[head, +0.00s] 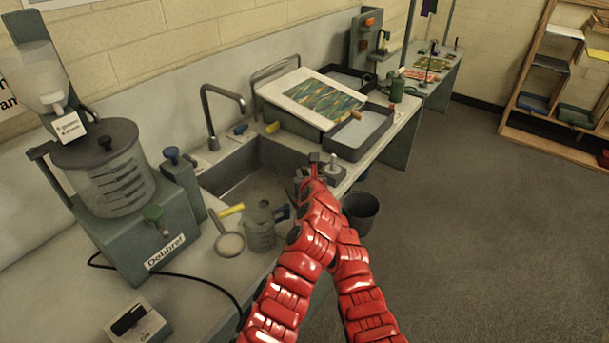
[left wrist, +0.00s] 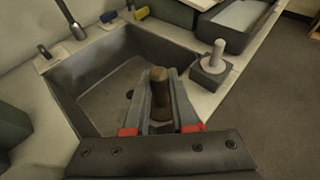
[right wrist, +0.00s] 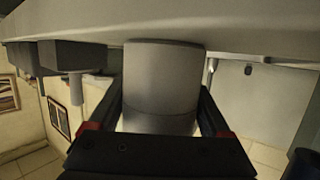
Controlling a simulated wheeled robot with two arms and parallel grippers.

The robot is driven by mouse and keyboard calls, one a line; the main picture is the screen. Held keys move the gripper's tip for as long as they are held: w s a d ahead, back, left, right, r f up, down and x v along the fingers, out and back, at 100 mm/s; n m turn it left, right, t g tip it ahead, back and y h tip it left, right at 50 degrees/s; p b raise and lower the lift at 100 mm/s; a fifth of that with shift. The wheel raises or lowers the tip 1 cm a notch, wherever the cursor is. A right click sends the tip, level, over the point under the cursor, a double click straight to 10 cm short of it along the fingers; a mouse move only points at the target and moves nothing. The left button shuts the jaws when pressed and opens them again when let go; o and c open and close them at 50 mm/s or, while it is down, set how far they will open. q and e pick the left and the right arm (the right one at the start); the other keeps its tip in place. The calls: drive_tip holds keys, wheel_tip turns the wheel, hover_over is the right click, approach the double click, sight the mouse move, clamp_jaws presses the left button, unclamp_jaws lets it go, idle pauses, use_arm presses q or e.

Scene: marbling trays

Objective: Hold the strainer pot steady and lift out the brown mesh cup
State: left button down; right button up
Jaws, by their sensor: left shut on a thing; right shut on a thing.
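The brown mesh cup (left wrist: 160,90) shows in the left wrist view as a narrow brown upright piece. My left gripper (left wrist: 161,102) is shut on it, with a finger on each side. The strainer pot (right wrist: 162,75) is a plain grey cylinder in the right wrist view, which shows the place upside down. My right gripper (right wrist: 158,112) is shut around its sides. In the head view my left gripper (head: 306,177) is at the counter's front edge beside the sink. My arms hide the pot there. I cannot tell how far the cup sits inside the pot.
A dark block with a pale peg (left wrist: 212,62) stands close to the right on the counter. The sink (left wrist: 100,85) is open behind. A bin (head: 361,210) stands on the floor.

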use_arm(q)
drive_tip(key=shift+r, duration=0.2)
idle(0.3)
drive_tip(key=shift+r, duration=2.15)
use_arm(e)
drive_tip(key=o, duration=1.4)
drive_tip(key=shift+c, duration=0.2)
drive_tip(key=shift+s, duration=0.1)
